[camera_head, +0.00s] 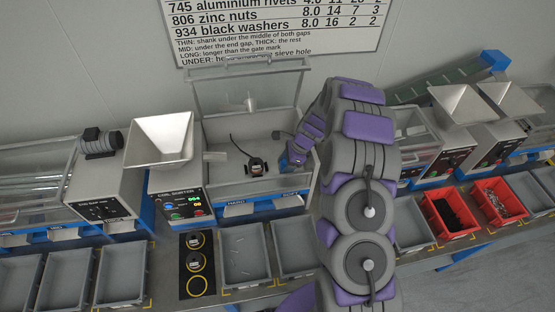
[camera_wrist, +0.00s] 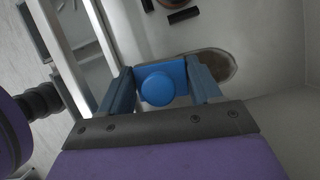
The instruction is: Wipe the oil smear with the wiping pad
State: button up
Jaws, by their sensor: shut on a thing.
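In the wrist view, my gripper (camera_wrist: 159,74) is shut on a blue wiping pad (camera_wrist: 157,90) with a round knob facing the camera. The brown oil smear (camera_wrist: 222,66) lies on the pale surface just beyond the pad. The pad and the right finger cover part of it, and I cannot tell whether the pad touches the surface. In the head view, my gripper (camera_head: 292,158) is inside the open bin-like housing (camera_head: 217,133) of the middle sorter, at its right side. The smear cannot be made out there.
A small dark device (camera_head: 256,167) stands in the housing, left of my gripper. A raised clear lid (camera_head: 248,88) is behind. A metal hopper (camera_head: 160,140) stands to the left. Grey trays (camera_head: 245,255) and red trays (camera_head: 449,213) line the front. Dark pieces (camera_wrist: 185,15) lie beyond the smear.

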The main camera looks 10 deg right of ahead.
jog(key=shift+s+d, duration=0.45)
jog(key=shift+s, duration=0.05)
jog(key=shift+r+p, duration=0.1)
jog(key=shift+p, duration=0.35)
